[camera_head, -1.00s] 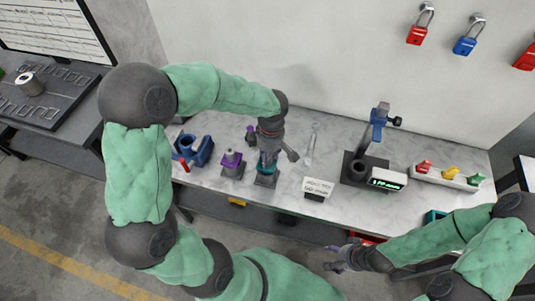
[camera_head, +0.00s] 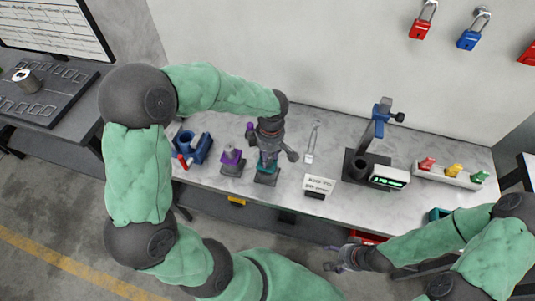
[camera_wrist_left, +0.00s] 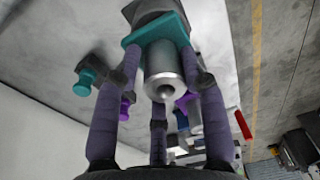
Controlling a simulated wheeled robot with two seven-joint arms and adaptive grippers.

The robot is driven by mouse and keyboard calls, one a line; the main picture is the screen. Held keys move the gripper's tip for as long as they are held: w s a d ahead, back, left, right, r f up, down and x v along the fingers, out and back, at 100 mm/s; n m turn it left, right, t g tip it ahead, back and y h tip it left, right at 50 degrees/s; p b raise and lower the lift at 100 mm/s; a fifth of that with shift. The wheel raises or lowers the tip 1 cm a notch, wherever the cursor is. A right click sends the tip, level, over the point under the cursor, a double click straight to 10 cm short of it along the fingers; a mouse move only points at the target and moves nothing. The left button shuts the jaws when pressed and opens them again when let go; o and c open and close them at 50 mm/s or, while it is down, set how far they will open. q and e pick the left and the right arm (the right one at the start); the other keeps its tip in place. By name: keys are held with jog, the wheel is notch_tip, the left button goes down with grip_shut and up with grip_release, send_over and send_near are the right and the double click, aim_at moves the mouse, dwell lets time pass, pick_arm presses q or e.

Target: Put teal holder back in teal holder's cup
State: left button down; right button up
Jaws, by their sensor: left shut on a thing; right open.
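My left gripper (camera_head: 270,150) is over a dark block with a teal top, the teal holder's cup (camera_head: 265,178). In the left wrist view its fingers (camera_wrist_left: 165,75) close around a silver cylinder, the teal holder (camera_wrist_left: 163,72). The cylinder lines up with the cup's teal plate (camera_wrist_left: 158,27); I cannot tell how deep it sits. In the head view the gripper hides most of the holder. My right gripper (camera_head: 342,257) is open and empty in front of the bench, at lower centre right.
A purple-topped cup (camera_head: 231,160) with a silver holder stands close left of the gripper. A blue fixture (camera_head: 193,148) is further left. A label stand (camera_head: 318,186), a black stand with a display (camera_head: 388,177) and a padlock tray (camera_head: 450,173) stand to the right.

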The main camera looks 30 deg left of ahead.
pick_arm(q)
jog(key=shift+f+b, duration=0.65)
jog(key=shift+f, duration=0.05)
jog(key=c, duration=0.6)
grip_release()
jog(key=shift+c, duration=0.2)
jog(key=r, duration=1.2)
jog(key=shift+w+d, duration=0.2)
jog(key=shift+d, duration=0.1)
